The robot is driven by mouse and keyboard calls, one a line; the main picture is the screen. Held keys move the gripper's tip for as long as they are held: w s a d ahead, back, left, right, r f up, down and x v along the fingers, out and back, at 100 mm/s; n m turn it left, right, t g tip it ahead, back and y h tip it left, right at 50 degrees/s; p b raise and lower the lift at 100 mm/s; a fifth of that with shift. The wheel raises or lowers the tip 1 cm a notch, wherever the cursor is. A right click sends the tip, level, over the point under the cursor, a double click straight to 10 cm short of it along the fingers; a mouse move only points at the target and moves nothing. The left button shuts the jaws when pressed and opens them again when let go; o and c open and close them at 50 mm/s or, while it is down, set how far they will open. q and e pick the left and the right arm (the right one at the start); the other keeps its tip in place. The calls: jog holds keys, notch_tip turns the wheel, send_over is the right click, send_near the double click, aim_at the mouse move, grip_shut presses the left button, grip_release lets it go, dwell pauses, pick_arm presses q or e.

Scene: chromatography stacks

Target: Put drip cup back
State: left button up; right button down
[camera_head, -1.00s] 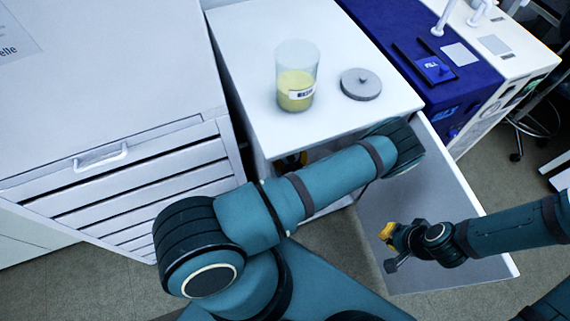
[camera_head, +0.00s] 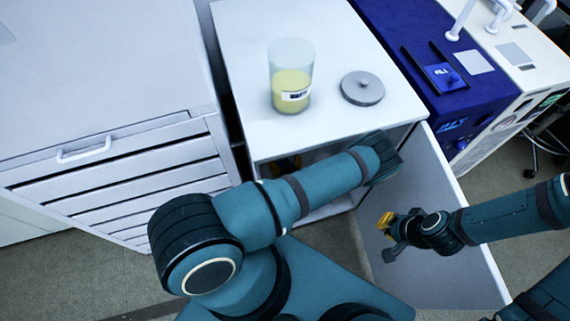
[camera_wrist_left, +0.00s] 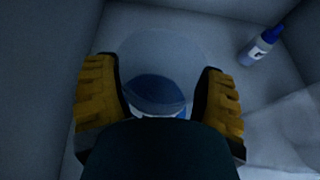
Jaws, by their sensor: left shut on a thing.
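In the left wrist view a clear round cup (camera_wrist_left: 165,58), which looks like the drip cup, is between the yellow fingers of my left gripper (camera_wrist_left: 160,100). The gripper is shut on it. Dark blue shows inside or behind the cup; I cannot tell which. They are inside a dim, pale-walled space. In the head view my left arm reaches in below the white cabinet top, and the cup is hidden there. My right gripper (camera_head: 388,235), with yellow fingers, is empty beside the open cabinet door; its opening is too small to judge.
A jar of yellow liquid (camera_head: 291,90) and a grey lid (camera_head: 362,88) stand on the white cabinet top (camera_head: 330,130). The open door (camera_head: 445,255) is near my right arm. A blue-capped bottle (camera_wrist_left: 260,47) is inside the dim space. A drawer unit (camera_head: 130,175) stands left.

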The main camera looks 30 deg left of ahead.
pick_arm(q)
jog(key=shift+f, duration=0.35)
jog(key=o, duration=1.2)
jog(key=shift+r, duration=0.1)
jog(key=shift+p+v, duration=1.3)
jog(key=shift+v, duration=4.7)
jog(key=shift+s, duration=0.1)
